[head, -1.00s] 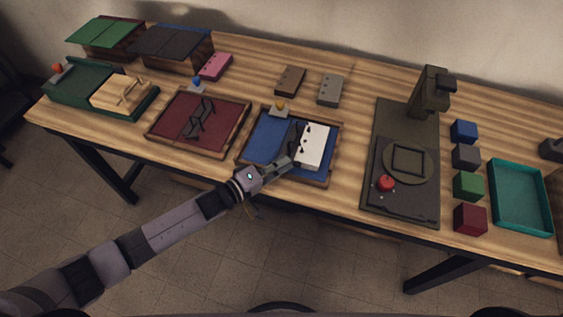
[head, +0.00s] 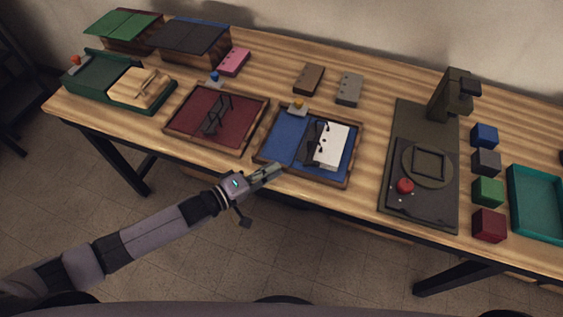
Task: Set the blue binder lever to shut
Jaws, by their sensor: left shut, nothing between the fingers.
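The blue binder (head: 283,136) lies open in a wooden-rimmed frame at the middle of the table. Its lever (head: 298,106) has an orange-yellow knob and sits at the frame's back edge. A dark ring mechanism (head: 313,142) lies along the binder's middle, and white punched pages (head: 332,146) lie to its right. Whether the rings are closed is too small to tell. My left gripper (head: 273,171) is shut and empty near the frame's front-left corner, apart from the lever. My right gripper is not in view.
A red binder frame (head: 247,143) with a blue-knobbed lever stands to the left. A green case (head: 93,83) is further left. A dark press (head: 393,205) with a red button stands to the right. Cubes and a teal tray (head: 515,205) are at far right.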

